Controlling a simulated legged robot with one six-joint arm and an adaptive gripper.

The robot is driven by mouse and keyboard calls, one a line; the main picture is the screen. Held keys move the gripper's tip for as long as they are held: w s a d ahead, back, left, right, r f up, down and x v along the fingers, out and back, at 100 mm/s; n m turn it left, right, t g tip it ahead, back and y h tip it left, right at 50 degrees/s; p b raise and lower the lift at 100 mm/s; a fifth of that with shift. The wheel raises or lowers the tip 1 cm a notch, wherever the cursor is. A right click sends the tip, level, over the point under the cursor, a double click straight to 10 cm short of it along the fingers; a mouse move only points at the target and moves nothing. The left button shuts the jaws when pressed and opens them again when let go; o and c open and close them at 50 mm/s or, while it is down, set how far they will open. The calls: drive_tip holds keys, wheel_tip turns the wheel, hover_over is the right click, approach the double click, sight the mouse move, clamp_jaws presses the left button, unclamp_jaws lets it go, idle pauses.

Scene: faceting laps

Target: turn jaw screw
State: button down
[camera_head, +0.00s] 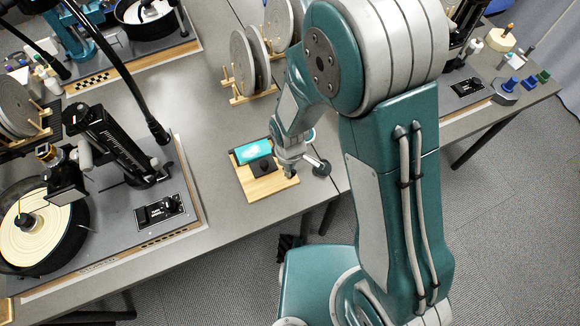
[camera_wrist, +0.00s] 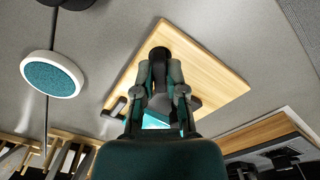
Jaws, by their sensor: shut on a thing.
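A small teal block-shaped fixture (camera_head: 252,151) with a black part (camera_head: 263,166) sits on a light wooden board (camera_head: 262,190) near the table's front edge. The board also shows in the wrist view (camera_wrist: 215,78). My gripper (camera_head: 289,170) is low over the right part of the board, beside the fixture. In the wrist view, its two fingers (camera_wrist: 159,75) are close together around a dark piece, which I take to be the jaw screw. A round black end (camera_wrist: 159,53) shows at the fingertips. The fingers hide most of the screw, so its turn cannot be read.
A lapping machine (camera_head: 40,220) with a control box (camera_head: 160,211) stands to the left. Round discs in a wooden rack (camera_head: 248,65) stand behind the board. A white-rimmed teal disc (camera_wrist: 52,74) shows in the wrist view. Bare tabletop (camera_head: 205,150) lies left of the board.

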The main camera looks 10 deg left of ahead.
drive_tip(key=m, duration=0.6)
drive_tip(key=shift+w+a+m, duration=0.1)
drive_tip(key=shift+a+m, duration=0.05)
drive_tip(key=shift+m, duration=0.15)
drive_tip(key=m, duration=0.4)
drive_tip(key=shift+m, duration=0.4)
drive_tip(key=shift+w, duration=0.1)
drive_tip(key=c, duration=0.7)
unclamp_jaws()
wheel_tip(320, 180, up, 12)
drive_tip(key=shift+a+f, duration=0.1)
